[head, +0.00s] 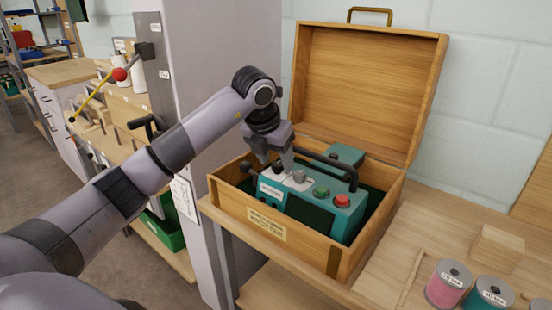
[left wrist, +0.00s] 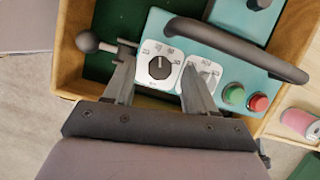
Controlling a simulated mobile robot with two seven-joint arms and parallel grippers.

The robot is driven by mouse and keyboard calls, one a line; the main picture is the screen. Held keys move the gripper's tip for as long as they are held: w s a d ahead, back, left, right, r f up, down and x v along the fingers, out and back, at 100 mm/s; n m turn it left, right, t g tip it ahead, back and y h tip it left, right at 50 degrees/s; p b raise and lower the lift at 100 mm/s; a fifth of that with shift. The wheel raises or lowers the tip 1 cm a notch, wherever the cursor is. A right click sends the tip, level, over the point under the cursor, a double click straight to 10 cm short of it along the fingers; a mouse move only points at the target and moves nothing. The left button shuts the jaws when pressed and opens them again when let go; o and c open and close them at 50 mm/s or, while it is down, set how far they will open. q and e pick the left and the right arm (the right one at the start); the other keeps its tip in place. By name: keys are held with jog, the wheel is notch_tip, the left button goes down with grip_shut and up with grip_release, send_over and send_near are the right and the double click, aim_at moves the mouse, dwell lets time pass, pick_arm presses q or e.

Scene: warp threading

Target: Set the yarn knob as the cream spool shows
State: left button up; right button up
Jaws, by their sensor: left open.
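A teal control box (head: 312,212) sits inside an open wooden case (head: 290,240). On its top is a black knob (left wrist: 160,67) on a white dial plate, its white pointer line towards the top of the left wrist view. Beside it is a grey knob (left wrist: 207,76) on a second white plate, partly hidden by a finger. I cannot read which is the yarn knob. My left gripper (head: 272,160) is open above the box; in the left wrist view its fingers (left wrist: 160,88) lie either side of the black knob, contact unclear. I cannot make out a cream spool.
The box has a green button (head: 321,191), a red button (head: 342,200) and a black carry handle (head: 335,166). A ball-ended lever (left wrist: 88,42) is left of the dials. A pink spool (head: 446,287) and a teal spool (head: 488,295) stand at right. The raised lid (head: 365,95) stands behind.

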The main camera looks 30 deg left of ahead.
pick_arm(q)
jog(key=shift+w+f, duration=0.15)
jog(key=shift+f, duration=0.15)
grip_shut()
